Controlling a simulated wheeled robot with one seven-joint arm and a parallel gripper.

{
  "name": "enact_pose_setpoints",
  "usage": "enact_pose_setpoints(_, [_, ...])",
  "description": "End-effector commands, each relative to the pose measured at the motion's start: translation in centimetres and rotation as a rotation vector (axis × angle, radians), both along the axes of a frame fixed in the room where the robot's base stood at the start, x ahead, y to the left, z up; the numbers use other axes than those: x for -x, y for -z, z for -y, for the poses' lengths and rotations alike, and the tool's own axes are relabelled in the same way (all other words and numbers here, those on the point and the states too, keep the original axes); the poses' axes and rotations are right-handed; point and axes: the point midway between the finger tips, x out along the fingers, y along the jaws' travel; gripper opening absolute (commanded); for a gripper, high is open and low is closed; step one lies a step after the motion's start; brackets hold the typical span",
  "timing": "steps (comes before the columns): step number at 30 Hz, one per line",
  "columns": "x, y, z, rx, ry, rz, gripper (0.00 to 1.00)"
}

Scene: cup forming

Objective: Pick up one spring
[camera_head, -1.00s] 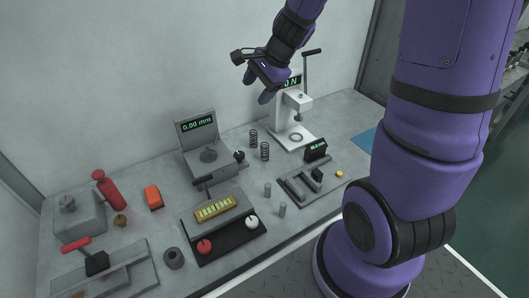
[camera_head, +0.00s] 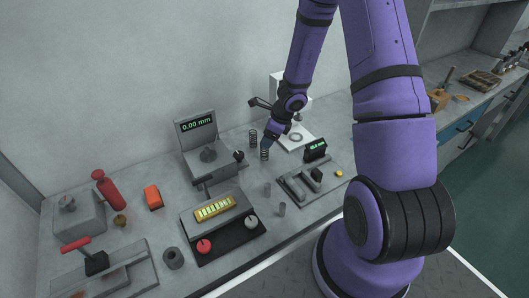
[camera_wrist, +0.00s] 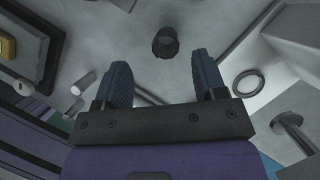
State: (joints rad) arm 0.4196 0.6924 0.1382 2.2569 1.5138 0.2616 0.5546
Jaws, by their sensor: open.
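Two dark upright coil springs stand on the grey bench in the head view: a left spring (camera_head: 253,138) and a right spring (camera_head: 265,154). My gripper (camera_head: 267,142) is just above the right spring and partly covers its top. In the wrist view my gripper (camera_wrist: 164,68) is open, with its two blue-grey fingers apart and nothing between them. One dark spring (camera_wrist: 166,42) shows there from above, beyond the fingertips and roughly centred between them. I cannot tell the exact height gap. The other spring is not clearly seen in the wrist view.
A white press stand (camera_head: 298,138) with a ring is close on the right. A grey gauge with a 0.00 mm display (camera_head: 197,124) stands to the left. Two small grey cylinders (camera_head: 267,189) and a slotted fixture (camera_head: 306,183) are in front.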

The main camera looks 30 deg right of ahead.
Motion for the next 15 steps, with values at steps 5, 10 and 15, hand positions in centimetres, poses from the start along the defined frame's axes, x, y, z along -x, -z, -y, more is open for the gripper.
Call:
enact_pose_setpoints(5, [-0.5,1.6,-0.5,0.001,-0.002,0.0,0.65])
enact_pose_setpoints(10, [-0.7,2.2,-0.6,0.002,-0.002,0.001,0.65])
enact_pose_setpoints(15, [-1.1,3.9,-0.7,0.0,-0.002,-0.002,0.65])
